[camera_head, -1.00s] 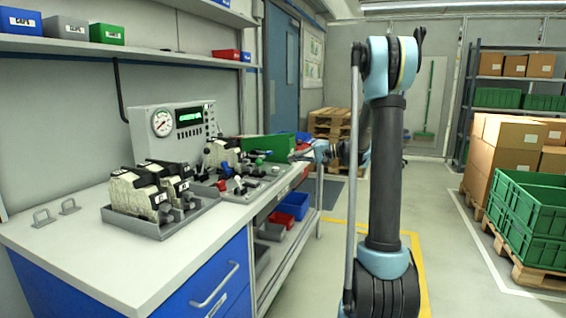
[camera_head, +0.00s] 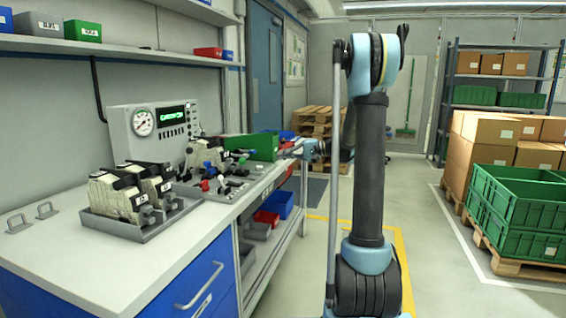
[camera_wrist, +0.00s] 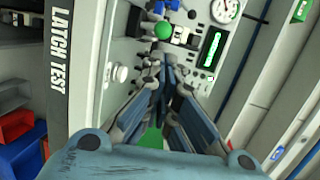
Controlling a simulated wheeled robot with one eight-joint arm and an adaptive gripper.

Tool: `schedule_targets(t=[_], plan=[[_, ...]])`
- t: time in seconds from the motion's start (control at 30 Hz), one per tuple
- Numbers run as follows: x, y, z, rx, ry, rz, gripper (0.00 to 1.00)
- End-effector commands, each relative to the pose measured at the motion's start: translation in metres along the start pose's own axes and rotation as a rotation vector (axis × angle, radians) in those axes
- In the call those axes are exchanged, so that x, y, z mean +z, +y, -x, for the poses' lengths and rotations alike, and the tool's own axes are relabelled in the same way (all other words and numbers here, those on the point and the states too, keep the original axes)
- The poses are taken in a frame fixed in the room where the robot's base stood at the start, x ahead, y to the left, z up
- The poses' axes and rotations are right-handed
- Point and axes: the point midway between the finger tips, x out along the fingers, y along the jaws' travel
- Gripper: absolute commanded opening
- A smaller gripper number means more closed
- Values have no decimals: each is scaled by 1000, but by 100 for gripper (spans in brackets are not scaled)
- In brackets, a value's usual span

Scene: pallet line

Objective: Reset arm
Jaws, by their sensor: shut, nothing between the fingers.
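My arm stands upright in the middle of the head view. My gripper (camera_head: 290,149) is small there, at the bench's far right edge, partly hidden by my arm. In the wrist view my gripper (camera_wrist: 165,75) points toward the test panel, its fingers shut with nothing between them. The panel's gauge (camera_wrist: 225,9) and green display (camera_wrist: 212,48) are beyond the fingertips. A green knob (camera_wrist: 163,30) shows just past the tips. I cannot tell the exact gap between fingertips and panel.
The workbench (camera_head: 60,245) carries a gauge box (camera_head: 150,130), a grey tray (camera_head: 150,228) of valve-like units and a green bin (camera_head: 252,147). A shelf (camera_head: 120,54) hangs above. Green crates (camera_head: 515,205) and cartons (camera_head: 485,130) stand on pallets at right. Floor between is clear.

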Motion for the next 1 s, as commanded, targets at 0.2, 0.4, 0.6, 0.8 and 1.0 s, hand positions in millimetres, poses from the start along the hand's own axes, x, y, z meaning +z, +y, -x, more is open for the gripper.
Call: schedule_targets(t=[0.2, 0.4, 0.6, 0.8, 1.0], plan=[[32, 2, 1, 91, 3, 6, 0], [82, 12, 7, 241, 10, 20, 0], [132, 29, 18, 393, 16, 39, 0], [182, 52, 34, 544, 24, 63, 0], [230, 80, 55, 694, 29, 91, 0]])
